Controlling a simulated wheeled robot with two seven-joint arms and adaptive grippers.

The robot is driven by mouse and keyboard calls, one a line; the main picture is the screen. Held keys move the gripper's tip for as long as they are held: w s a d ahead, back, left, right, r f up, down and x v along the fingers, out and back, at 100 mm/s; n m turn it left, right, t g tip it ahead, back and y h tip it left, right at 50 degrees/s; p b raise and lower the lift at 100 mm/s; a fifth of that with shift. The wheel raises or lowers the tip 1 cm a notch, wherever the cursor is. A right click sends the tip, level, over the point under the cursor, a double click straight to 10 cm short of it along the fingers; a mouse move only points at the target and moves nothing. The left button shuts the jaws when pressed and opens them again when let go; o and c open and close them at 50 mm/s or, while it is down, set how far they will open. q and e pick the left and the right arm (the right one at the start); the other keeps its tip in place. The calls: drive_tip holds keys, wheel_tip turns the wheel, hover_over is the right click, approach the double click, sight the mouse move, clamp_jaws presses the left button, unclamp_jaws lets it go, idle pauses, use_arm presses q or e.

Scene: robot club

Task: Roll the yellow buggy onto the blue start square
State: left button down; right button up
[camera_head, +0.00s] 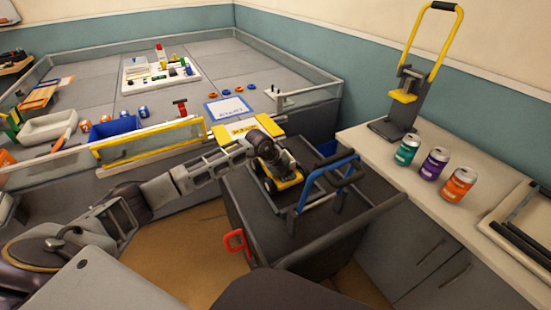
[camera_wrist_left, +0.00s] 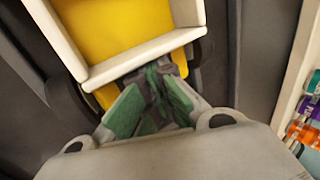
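The yellow buggy (camera_head: 289,182) with dark wheels stands on the dark cart top, partly hidden by my left gripper. My left gripper (camera_head: 270,156) is right over it, pointing down. In the left wrist view, the green finger pads of my left gripper (camera_wrist_left: 152,98) are near each other, over a white-rimmed yellow surface (camera_wrist_left: 115,25). Whether they hold anything between them is unclear. The start square (camera_head: 228,108), a white card with a blue border and lettering, lies on the grey arena floor beyond the rail. My right gripper is not in view.
A yellow panel (camera_head: 240,127) lies at the arena edge between cart and start square. A blue handle frame (camera_head: 325,180) stands on the cart, right of the buggy. Cans (camera_head: 435,164) and a yellow-handled stand (camera_head: 404,90) are on the right counter. Small rings (camera_head: 239,89) lie behind the square.

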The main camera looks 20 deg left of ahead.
use_arm(q)
drive_tip(key=shift+w+a+f+b, duration=0.1)
drive_tip(key=shift+w+a+b, duration=0.25)
drive_tip(key=shift+w+a, duration=0.55)
drive_tip(key=shift+w+a+r+b, duration=0.1)
drive_tip(key=shift+w+a+b, duration=0.2)
drive_tip(key=shift+w+a, duration=0.55)
drive_tip(key=shift+w+a+f+b, duration=0.1)
drive_tip(key=shift+w+a+b, duration=0.35)
drive_tip(key=shift+a, duration=0.75)
drive_tip(key=shift+w+a+b, duration=0.4)
drive_tip(key=shift+w+a, duration=0.6)
drive_tip(key=shift+a, duration=0.2)
drive_tip(key=shift+w+a, duration=0.1)
drive_tip(key=shift+w+a+b, duration=0.5)
drive_tip(key=shift+w+a, duration=0.2)
drive_tip(key=shift+a, duration=0.2)
drive_tip(key=shift+w+a+b, duration=0.8)
drive_tip(key=shift+w+a, duration=0.3)
drive_tip(key=shift+a, duration=0.3)
drive_tip(key=shift+w+a+b, duration=0.6)
drive_tip(key=shift+w+a, duration=0.05)
drive_tip(key=shift+a, duration=0.15)
drive_tip(key=shift+w+a+b, duration=0.6)
drive_tip(key=shift+a, duration=0.2)
